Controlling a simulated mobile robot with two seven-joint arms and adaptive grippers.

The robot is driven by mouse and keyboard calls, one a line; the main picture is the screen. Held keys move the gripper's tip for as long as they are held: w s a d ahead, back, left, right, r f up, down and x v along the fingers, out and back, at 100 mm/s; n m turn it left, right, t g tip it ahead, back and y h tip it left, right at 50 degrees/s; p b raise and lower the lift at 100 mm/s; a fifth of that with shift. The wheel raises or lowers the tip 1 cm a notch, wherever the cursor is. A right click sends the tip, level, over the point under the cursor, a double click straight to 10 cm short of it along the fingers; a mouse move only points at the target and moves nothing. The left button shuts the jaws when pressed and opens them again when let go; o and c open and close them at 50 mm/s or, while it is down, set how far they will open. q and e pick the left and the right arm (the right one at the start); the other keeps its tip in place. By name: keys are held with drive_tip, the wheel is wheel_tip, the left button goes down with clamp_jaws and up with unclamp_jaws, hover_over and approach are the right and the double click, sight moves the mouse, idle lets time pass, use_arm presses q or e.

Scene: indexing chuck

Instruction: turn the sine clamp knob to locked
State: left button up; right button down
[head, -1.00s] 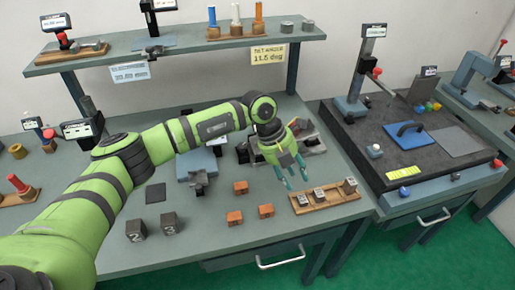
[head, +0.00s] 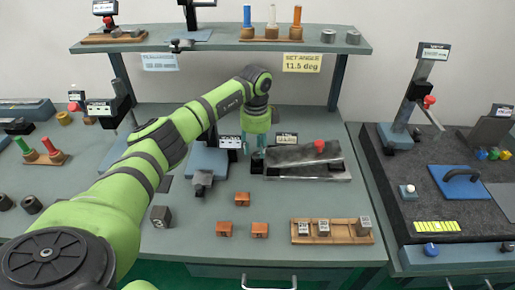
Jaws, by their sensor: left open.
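The sine fixture (head: 300,163) is a long grey metal block with a tilted top, at the middle of the bench. A red knob (head: 319,145) stands on its top, toward the right end. A small dark knob-like part (head: 257,161) is at its left end; I cannot tell which of the two is the clamp knob, nor read its setting. A small label (head: 286,138) stands behind the fixture. My left gripper (head: 254,146) points down with teal fingers apart and empty, just above and behind the dark part, left of the red knob. My right gripper is not in view.
Orange blocks (head: 242,199) lie in front of the fixture. A wooden tray (head: 331,232) with marked blocks is at front right. A blue-grey device (head: 203,172) stands to the left. The shelf (head: 225,40) overhangs the back; a dark granite plate (head: 440,190) is at right.

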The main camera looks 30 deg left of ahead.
use_arm(q)
drive_tip(key=shift+w+f, duration=0.1)
drive_tip(key=shift+f, duration=0.8)
drive_tip(key=shift+d+f, duration=0.1)
drive_tip(key=shift+f, duration=0.1)
clamp_jaws()
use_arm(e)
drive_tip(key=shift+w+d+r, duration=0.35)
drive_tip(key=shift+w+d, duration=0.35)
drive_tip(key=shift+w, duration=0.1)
use_arm(q)
drive_tip(key=shift+m, duration=0.3)
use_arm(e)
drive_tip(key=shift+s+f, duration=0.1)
use_arm(q)
drive_tip(key=m, duration=0.3)
drive_tip(key=shift+m+b, duration=0.4)
drive_tip(key=shift+m, duration=0.7)
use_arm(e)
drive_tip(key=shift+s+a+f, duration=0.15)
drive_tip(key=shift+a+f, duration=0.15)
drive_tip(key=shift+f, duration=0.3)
